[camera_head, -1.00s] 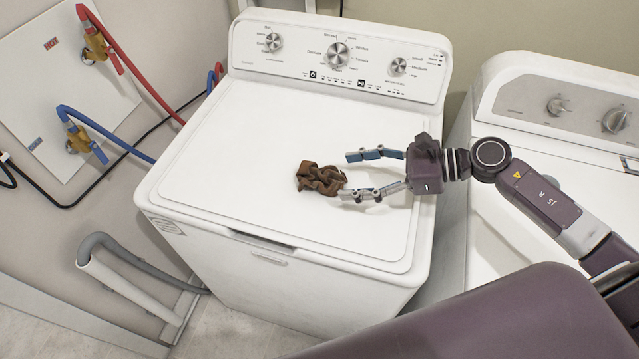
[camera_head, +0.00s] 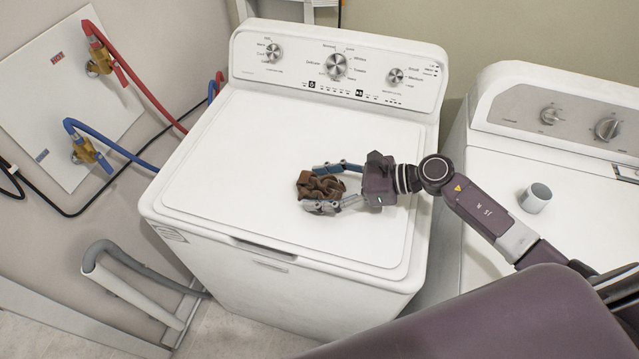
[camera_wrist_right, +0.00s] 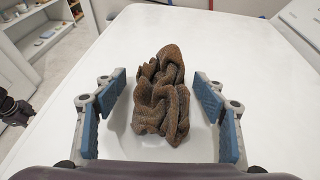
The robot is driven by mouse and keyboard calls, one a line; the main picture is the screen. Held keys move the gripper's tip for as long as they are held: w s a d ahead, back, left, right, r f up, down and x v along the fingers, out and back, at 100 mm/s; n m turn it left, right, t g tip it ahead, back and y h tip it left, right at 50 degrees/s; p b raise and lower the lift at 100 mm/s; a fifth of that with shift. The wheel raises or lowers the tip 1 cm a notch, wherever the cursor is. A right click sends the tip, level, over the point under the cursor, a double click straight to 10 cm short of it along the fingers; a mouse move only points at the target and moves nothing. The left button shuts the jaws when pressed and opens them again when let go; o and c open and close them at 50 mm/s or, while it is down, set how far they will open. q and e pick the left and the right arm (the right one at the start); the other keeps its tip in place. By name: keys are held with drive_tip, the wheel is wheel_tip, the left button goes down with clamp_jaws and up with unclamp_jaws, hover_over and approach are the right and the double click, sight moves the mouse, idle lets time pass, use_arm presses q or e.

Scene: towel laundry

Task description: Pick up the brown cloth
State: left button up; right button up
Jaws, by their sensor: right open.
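The brown cloth (camera_head: 312,185) lies crumpled on the white lid of the washing machine (camera_head: 230,150). In the right wrist view the cloth (camera_wrist_right: 160,95) stands between the two blue-padded fingers, with a gap on each side. My right gripper (camera_head: 325,188) is open and its fingers reach around the cloth from the right in the head view. In the right wrist view the gripper (camera_wrist_right: 160,118) shows no finger touching the cloth.
A second white machine (camera_head: 580,165) stands at the right, with a small grey-white cup (camera_head: 535,198) on it. The control panel (camera_head: 335,65) rises at the back of the washer. Red and blue hoses (camera_head: 125,150) run along the left wall. The lid around the cloth is clear.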

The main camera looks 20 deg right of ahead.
drive_tip(key=c, duration=1.2)
drive_tip(key=shift+c, duration=0.4)
drive_tip(key=shift+d+r, duration=0.1)
